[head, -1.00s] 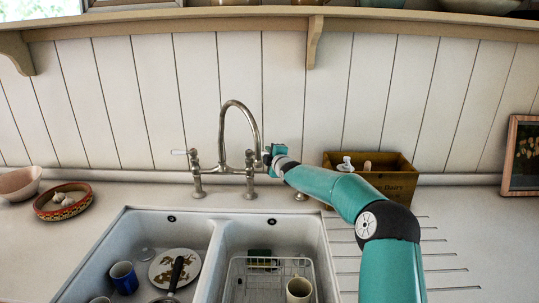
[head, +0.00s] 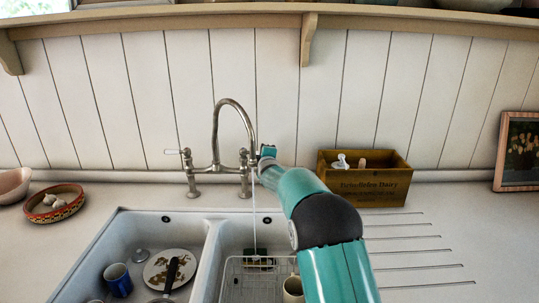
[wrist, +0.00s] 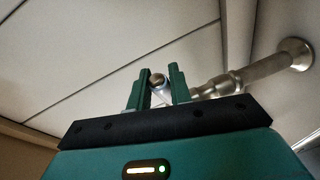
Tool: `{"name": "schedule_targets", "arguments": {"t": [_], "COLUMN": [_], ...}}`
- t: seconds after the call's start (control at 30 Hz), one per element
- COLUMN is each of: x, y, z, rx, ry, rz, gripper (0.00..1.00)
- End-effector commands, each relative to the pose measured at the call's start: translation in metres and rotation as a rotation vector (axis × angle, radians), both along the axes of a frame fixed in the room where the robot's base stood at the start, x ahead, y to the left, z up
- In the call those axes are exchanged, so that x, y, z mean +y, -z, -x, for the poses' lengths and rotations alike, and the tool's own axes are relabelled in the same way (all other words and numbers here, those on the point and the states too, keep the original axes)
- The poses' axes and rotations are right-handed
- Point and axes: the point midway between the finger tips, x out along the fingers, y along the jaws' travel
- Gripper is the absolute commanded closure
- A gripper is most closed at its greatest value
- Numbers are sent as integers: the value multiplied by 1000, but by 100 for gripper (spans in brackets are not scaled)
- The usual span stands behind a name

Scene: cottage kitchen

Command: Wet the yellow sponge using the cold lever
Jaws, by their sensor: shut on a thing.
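A curved metal tap (head: 231,104) stands behind the double sink. Its left lever (head: 172,151) has a white handle and points left. My gripper (head: 265,152) is at the tap's right side. I cannot read any hot or cold mark. A thin stream of water (head: 255,205) falls from the spout into the right basin. The sponge (head: 260,262), dark green on top with some yellow, lies at the wire rack under the stream.
The wire rack (head: 232,272) and a cream mug (head: 292,288) are in the right basin. The left basin holds a blue mug (head: 118,280), a dirty plate (head: 160,262) and a pan. A wooden box (head: 370,186) stands right of the tap, a patterned bowl (head: 42,212) left.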

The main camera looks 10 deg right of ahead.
Motion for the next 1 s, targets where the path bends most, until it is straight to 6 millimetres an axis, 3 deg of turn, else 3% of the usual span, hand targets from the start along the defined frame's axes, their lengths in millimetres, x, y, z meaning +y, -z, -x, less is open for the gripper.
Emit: {"name": "schedule_targets", "arguments": {"t": [0.03, 0.37, 0.4, 0.5, 1.0], "x": [7, 10, 10, 10, 4], "y": [12, 10, 10, 9, 1], "z": [2, 2, 2, 2, 2], "rx": [21, 19, 18, 16, 4], "ry": [-3, -3, -3, -2, 3], "rz": [-1, -1, -1, -1, 0], "gripper": [100, 100, 78, 59, 59]}}
